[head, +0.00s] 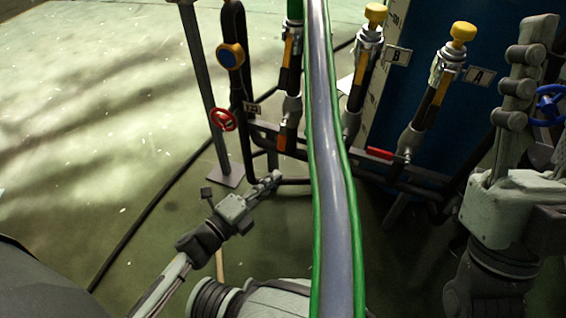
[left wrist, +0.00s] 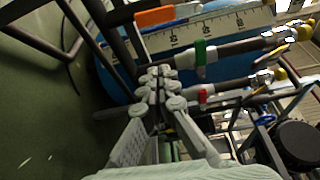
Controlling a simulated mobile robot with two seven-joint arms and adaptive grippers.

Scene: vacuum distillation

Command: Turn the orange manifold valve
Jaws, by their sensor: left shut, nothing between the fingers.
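The orange manifold valve handle (head: 281,140) is low on the leftmost upright pipe branch of the manifold, partly hidden by dark pipes. In the left wrist view the orange handle (left wrist: 155,17) lies beyond the fingertips, near the top. My left gripper (head: 272,179) is shut and empty, just below and slightly left of the handle in the head view, apart from it. Its closed fingers fill the middle of the left wrist view (left wrist: 157,78). My right gripper (head: 522,85) points up at the right edge; its jaw opening cannot be made out.
A clear green-edged hose (head: 335,200) crosses in front of the manifold. A red handle (head: 380,153) and, in the left wrist view, a green handle (left wrist: 200,58) sit on neighbouring branches. A red handwheel (head: 222,120) stands left. Open green floor (head: 80,100) lies left.

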